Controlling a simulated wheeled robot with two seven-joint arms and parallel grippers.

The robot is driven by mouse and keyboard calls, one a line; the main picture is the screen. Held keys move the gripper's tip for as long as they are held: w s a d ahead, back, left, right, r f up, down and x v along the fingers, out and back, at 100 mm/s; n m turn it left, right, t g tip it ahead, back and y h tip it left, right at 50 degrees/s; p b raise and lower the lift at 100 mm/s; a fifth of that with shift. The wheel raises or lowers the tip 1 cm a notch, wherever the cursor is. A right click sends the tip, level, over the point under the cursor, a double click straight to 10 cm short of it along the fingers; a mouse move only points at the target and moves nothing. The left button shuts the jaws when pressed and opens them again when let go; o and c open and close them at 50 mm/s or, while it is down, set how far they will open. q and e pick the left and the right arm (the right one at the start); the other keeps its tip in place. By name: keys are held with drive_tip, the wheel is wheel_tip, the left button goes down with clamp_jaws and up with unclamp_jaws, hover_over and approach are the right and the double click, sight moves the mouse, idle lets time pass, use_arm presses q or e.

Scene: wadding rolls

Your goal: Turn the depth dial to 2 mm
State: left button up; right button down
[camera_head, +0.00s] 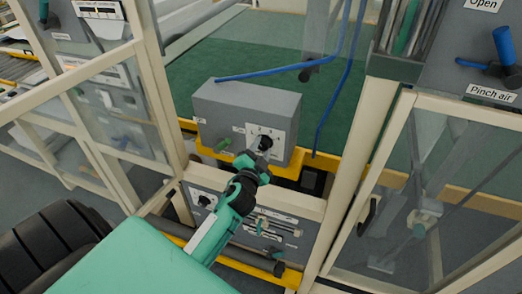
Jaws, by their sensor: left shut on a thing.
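The depth dial is a dark knob (265,141) on a white marked plate (276,132) on the front of a grey box (228,112). The numbers on the plate are too small to read. My left gripper (260,147) reaches up from below and is shut on the dial, covering part of it and the plate's lower part. My right gripper is not in view.
A green knob (222,145) sits left of the plate on the same box. Blue hoses (336,100) run above and right of the box. A lower panel (285,229) with dark controls lies beneath my arm. A framed clear door (440,190) stands at the right.

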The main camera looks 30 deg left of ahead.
use_arm(q)
drive_tip(key=shift+m, duration=0.9)
drive_tip(key=o, duration=1)
drive_tip(key=shift+s+d+f+b, duration=0.15)
drive_tip(key=shift+s+b, duration=0.15)
drive_tip(key=shift+s, duration=0.1)
drive_tip(key=shift+b+v, duration=2.4)
drive_tip(key=shift+v, duration=4.1)
